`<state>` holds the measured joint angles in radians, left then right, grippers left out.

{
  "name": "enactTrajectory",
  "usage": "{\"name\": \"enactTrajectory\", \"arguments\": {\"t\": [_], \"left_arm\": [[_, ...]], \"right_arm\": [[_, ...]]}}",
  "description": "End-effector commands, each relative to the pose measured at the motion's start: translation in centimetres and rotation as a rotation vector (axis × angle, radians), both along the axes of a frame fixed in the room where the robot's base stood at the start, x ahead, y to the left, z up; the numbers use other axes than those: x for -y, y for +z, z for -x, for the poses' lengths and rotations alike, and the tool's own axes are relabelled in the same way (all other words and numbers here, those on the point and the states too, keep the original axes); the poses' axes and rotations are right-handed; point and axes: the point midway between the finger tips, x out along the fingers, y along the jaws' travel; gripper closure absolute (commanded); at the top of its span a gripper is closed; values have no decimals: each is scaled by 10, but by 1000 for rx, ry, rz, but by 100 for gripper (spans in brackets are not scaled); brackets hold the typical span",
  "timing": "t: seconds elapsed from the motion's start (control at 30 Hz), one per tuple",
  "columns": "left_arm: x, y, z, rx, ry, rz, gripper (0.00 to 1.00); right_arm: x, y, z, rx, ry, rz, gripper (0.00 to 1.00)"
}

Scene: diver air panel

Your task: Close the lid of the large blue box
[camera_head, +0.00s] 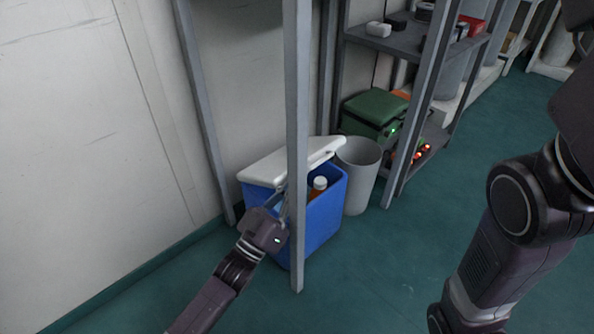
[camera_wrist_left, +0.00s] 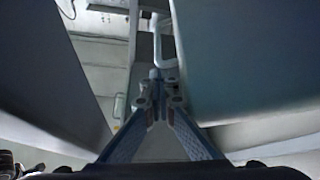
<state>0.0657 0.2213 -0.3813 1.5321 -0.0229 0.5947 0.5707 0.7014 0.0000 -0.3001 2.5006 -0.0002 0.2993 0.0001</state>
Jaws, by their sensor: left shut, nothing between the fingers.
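The large blue box (camera_head: 322,215) stands on the floor behind a grey metal post. Its white lid (camera_head: 278,162) is partly open and tilted, and a bottle with a white cap (camera_head: 319,184) shows inside the box. My left gripper (camera_head: 284,196) is at the front left of the box, below the lid; I cannot tell whether it touches the lid or box. Its fingers show closed together and empty in the left wrist view (camera_wrist_left: 157,84). My right arm is at the right of the head view, with its gripper out of frame.
The grey post (camera_head: 297,120) stands close in front of the box. A grey bin (camera_head: 358,172) is right beside it, and a green case (camera_head: 375,112) sits on the metal shelf (camera_head: 405,40) behind. The green floor (camera_head: 400,240) in front is open.

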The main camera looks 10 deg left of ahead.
Motion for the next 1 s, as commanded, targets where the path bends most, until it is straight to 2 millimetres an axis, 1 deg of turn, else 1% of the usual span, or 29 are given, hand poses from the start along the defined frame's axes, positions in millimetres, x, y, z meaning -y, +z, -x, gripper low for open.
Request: {"name": "enactTrajectory", "arguments": {"t": [0.03,0.33,0.47,0.57,0.8,1.0], "left_arm": [[-2,-2,-2,-5,5,-4,100],[-3,-2,-2,-5,5,-2,100],[-5,-6,2,-7,5,-2,100],[-11,-13,12,-9,6,-3,100],[-33,-38,51,-9,5,-4,100],[-47,-53,78,-5,3,-3,100]], "right_arm": [[0,0,0,0,0,0,59],[0,0,0,0,0,0,59],[0,0,-1,-3,0,0,59],[0,0,-1,-2,0,0,59],[0,0,-1,-2,0,0,59],[0,0,-1,-1,0,-1,59]]}}
